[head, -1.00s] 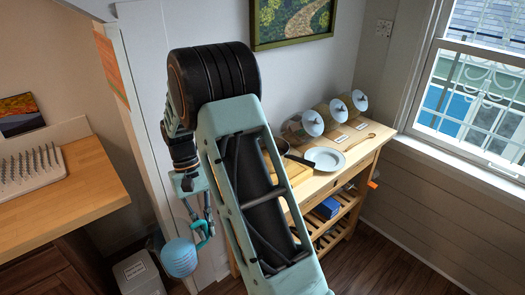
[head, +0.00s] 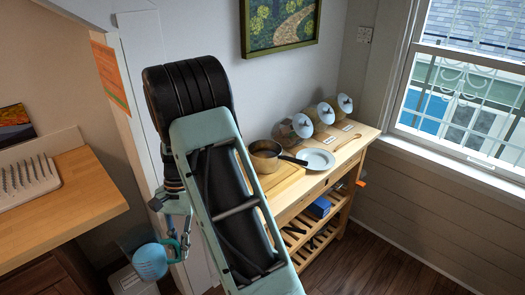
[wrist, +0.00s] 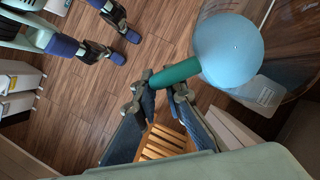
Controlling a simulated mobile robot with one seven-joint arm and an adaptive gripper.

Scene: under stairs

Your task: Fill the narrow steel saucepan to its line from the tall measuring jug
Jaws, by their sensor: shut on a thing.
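My gripper (wrist: 162,92) is shut on the green handle (wrist: 176,74) of the clear measuring jug (head: 133,238). Light blue liquid (head: 150,262) fills its lower part; from above in the wrist view the liquid (wrist: 230,48) is a pale blue round. Any marks on the jug are too small to read. The steel saucepan (head: 264,160) stands on the trolley top, its black handle pointing right. Its inside and fill line cannot be made out.
The trolley (head: 345,160) also bears a pale plate (head: 317,160), a wooden spoon (head: 346,143) and several clear jars with round discs (head: 302,126) at the wall. A wooden counter (head: 80,190) with a spiked white rack (head: 25,178) stands left. A white bin (head: 130,282) is below the jug.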

